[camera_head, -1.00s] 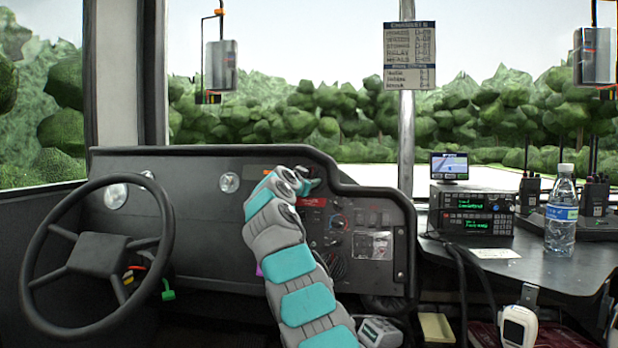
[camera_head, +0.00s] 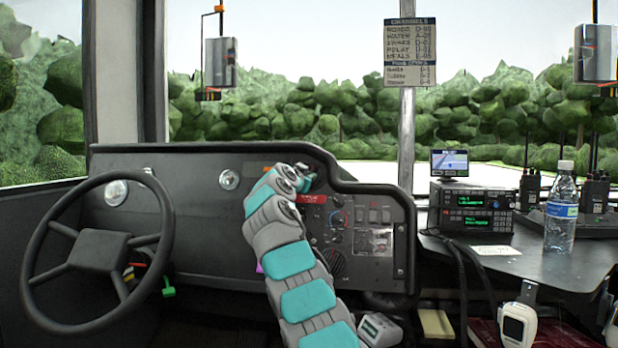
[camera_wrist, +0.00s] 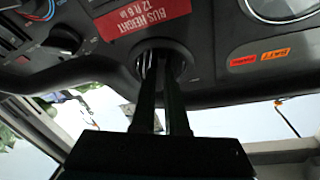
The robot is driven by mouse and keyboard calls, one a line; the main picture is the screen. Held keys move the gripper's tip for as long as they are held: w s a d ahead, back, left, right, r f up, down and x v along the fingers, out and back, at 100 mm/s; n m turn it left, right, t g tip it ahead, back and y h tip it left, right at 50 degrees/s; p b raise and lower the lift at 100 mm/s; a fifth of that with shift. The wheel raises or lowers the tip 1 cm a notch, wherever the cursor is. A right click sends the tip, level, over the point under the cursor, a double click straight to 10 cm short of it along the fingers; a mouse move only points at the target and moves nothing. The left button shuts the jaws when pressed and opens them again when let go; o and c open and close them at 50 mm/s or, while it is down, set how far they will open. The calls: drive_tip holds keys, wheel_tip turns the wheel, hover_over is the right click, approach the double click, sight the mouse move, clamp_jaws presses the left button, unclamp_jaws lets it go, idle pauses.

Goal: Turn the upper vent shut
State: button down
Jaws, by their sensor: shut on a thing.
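The upper vent (camera_wrist: 178,64) is a dark round outlet in the dashboard, with light slats showing between my fingers in the wrist view. My gripper (camera_wrist: 160,82) reaches to it with its two dark fingers close together, shut on the vent's inner part. The fingers cover much of the vent, so I cannot tell how far its slats are turned. In the head view my gripper (camera_head: 308,178) is at the dashboard's upper right part, and my arm hides the upper vent there. The lower round vent (camera_head: 335,263) shows to the right of my arm.
A red bus-height label (camera_wrist: 142,15) is beside the vent. A control knob (camera_wrist: 62,40) and orange labels (camera_wrist: 275,54) lie to either side. The steering wheel (camera_head: 98,252) stands left of my arm. Radios (camera_head: 475,210) and a bottle (camera_head: 561,208) stand on the right shelf.

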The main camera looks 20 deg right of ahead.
drive_tip(key=shift+f+n+b, duration=0.1)
drive_tip(key=shift+n+b, duration=0.2)
drive_tip(key=shift+b, duration=0.05)
drive_tip(key=shift+s+d+r+n+t+y+p, duration=0.1)
drive_tip(key=shift+n+t+y+p, duration=0.75)
drive_tip(key=shift+n, duration=1.65)
drive_tip(key=shift+s+d+r+n+t+y+p, duration=0.15)
drive_tip(key=shift+n+y+p, duration=0.85)
drive_tip(key=shift+n+p, duration=1.15)
drive_tip(key=shift+d+f+n+t+y+p, duration=0.1)
drive_tip(key=shift+n+t+y+p, duration=0.7)
drive_tip(key=shift+n, duration=2.05)
drive_tip(key=shift+y, duration=0.25)
drive_tip(key=c, duration=0.9)
unclamp_jaws()
drive_tip(key=shift+c, duration=0.2)
drive_tip(key=shift+s, duration=0.1)
